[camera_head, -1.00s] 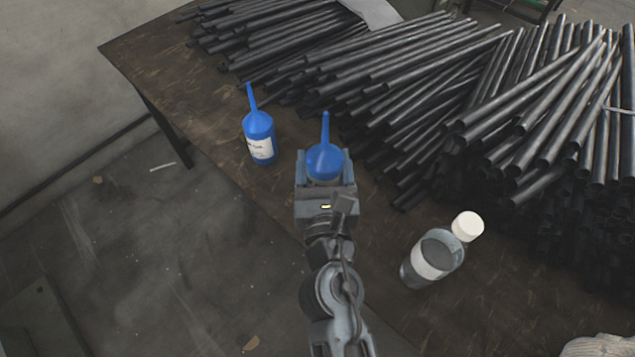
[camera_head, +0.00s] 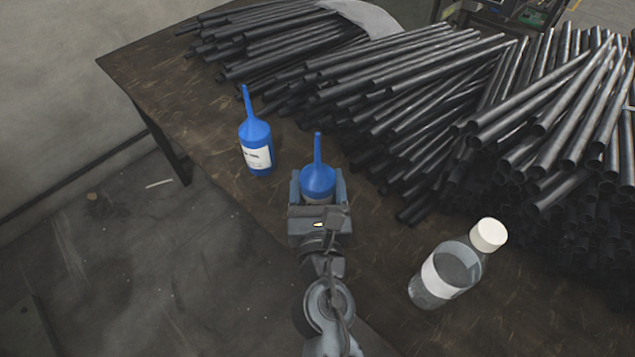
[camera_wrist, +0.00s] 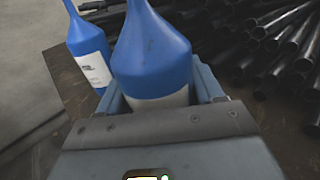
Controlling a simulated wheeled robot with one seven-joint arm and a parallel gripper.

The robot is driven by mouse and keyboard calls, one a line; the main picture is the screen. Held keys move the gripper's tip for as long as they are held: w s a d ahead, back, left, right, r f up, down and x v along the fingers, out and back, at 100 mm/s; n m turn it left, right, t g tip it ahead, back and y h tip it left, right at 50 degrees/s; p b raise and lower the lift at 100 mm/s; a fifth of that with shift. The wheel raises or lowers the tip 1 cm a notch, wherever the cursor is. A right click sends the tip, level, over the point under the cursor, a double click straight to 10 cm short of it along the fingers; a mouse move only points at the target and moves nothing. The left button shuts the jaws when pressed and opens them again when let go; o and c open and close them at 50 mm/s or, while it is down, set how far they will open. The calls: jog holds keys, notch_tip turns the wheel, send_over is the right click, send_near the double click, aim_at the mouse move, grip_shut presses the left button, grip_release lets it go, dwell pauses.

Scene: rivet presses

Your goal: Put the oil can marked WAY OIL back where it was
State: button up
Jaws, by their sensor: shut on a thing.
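My gripper (camera_head: 318,190) is shut around a blue oil can (camera_head: 318,178) with a long thin spout, near the table's left edge. The held can looks upright; its label is mostly hidden by the jaws. In the wrist view the held can (camera_wrist: 152,55) fills the space between the fingers. A second blue oil can (camera_head: 255,135) with a white label stands on the table to the left and a little farther off. It also shows in the wrist view (camera_wrist: 88,45). The label print is too small to read, so I cannot tell which can is marked WAY OIL.
Stacks of dark metal tubes (camera_head: 400,75) cover the back and right of the wooden table (camera_head: 185,100). A clear bottle with a white cap (camera_head: 450,275) stands at the right front. Bare tabletop lies around the standing can and between my gripper and the bottle.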

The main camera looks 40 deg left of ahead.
jog(key=o, duration=1.2)
jog(key=shift+f, duration=0.1)
jog(key=v, duration=1.2)
